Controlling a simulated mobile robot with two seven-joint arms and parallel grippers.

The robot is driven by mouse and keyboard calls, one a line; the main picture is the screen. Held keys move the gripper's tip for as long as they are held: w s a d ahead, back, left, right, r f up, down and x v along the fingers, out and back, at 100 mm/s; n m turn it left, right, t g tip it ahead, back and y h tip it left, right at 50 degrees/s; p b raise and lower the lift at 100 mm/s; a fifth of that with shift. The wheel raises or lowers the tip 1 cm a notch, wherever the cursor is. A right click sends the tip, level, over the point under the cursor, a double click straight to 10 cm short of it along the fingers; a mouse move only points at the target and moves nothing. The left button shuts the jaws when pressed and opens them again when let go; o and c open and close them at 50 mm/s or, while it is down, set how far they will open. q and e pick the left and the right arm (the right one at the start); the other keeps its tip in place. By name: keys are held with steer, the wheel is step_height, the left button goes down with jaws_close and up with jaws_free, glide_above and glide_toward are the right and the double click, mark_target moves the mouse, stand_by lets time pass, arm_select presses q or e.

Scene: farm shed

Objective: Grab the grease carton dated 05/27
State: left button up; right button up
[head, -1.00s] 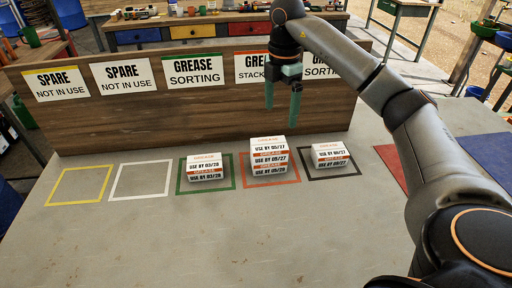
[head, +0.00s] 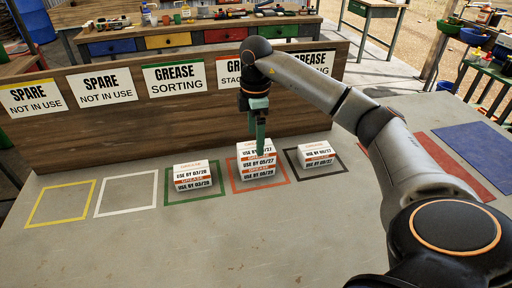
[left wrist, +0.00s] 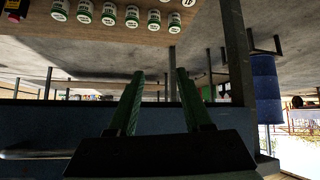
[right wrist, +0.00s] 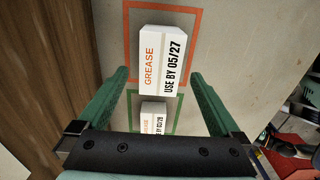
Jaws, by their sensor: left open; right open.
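The grease carton dated 05/27 (head: 247,153) is white with an orange band, the top one of a stack in the red-outlined square. It fills the middle of the right wrist view (right wrist: 163,65), its top label reading USE BY 05/27. Under it is a carton that appears dated 05/29 (head: 258,173). My right gripper (head: 259,151) points down over the stack, open; in the right wrist view its fingers (right wrist: 160,75) are spread either side of the carton's near end, and contact is not visible. My left gripper (left wrist: 160,73) is open and empty, away from the table.
A carton dated 03/28 (head: 192,176) stands in the green square (head: 170,203) to the left. Another carton (head: 317,154), its date unclear, stands in the dark square to the right. Yellow (head: 32,221) and white squares are empty. A wooden board (head: 100,140) with signs rises behind.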

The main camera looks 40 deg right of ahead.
step_height(320, 180, down, 5)
steer(key=c, duration=1.3)
steer(key=shift+c, duration=0.4)
steer(key=shift+r, duration=0.15)
